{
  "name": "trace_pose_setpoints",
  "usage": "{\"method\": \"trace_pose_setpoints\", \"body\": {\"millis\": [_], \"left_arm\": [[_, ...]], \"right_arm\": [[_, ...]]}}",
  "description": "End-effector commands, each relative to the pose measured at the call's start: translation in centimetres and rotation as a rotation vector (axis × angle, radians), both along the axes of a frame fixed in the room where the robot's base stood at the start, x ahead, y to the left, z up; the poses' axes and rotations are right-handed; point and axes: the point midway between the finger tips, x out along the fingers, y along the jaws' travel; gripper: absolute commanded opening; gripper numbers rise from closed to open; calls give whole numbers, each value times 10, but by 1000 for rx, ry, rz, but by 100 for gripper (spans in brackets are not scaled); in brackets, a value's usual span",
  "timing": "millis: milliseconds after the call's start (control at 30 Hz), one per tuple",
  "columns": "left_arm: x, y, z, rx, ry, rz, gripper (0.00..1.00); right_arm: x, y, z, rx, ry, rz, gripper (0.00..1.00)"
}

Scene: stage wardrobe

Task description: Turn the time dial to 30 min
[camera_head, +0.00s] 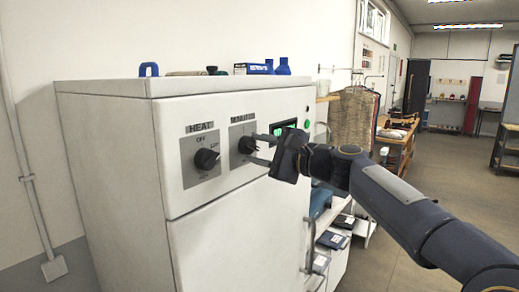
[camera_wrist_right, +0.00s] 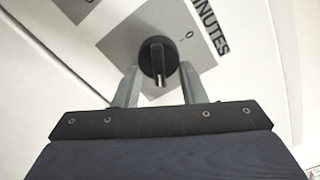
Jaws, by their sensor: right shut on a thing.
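The time dial (camera_head: 247,145) is a round black knob on a grey plate marked MINUTES, on the front of a white cabinet. It also shows in the right wrist view (camera_wrist_right: 158,60), with a light pointer line toward the gripper and a 0 mark to its right. My right gripper (camera_head: 262,151) has its two fingers on either side of the knob, shut on it. In the right wrist view the fingers (camera_wrist_right: 158,88) flank the knob's lower half. Most of the minute marks are hidden or too small to read. My left gripper is not in view.
A second black knob (camera_head: 206,159) on a HEAT plate sits left of the time dial. A green-lit display (camera_head: 284,127) is to its right. Blue bottles (camera_head: 283,66) and a blue box (camera_head: 254,68) stand on the cabinet top. Open floor (camera_head: 440,190) lies at right.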

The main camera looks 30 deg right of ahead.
Motion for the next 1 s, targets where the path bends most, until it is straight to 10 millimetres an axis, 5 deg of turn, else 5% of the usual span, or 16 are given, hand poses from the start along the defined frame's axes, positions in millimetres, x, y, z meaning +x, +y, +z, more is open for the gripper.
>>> {"method": "trace_pose_setpoints", "body": {"millis": [167, 200, 367, 667, 1000], "left_arm": [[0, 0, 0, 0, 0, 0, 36], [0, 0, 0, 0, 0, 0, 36], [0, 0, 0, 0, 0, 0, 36], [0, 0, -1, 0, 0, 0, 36], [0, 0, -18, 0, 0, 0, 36]], "right_arm": [[0, 0, -1, -2, 1, -1, 15], [0, 0, -1, -2, 1, -1, 40], [0, 0, -1, -1, 1, 0, 59], [-3, -1, -1, -2, 0, -1, 59], [-51, -21, -2, -2, -2, -3, 59]]}}
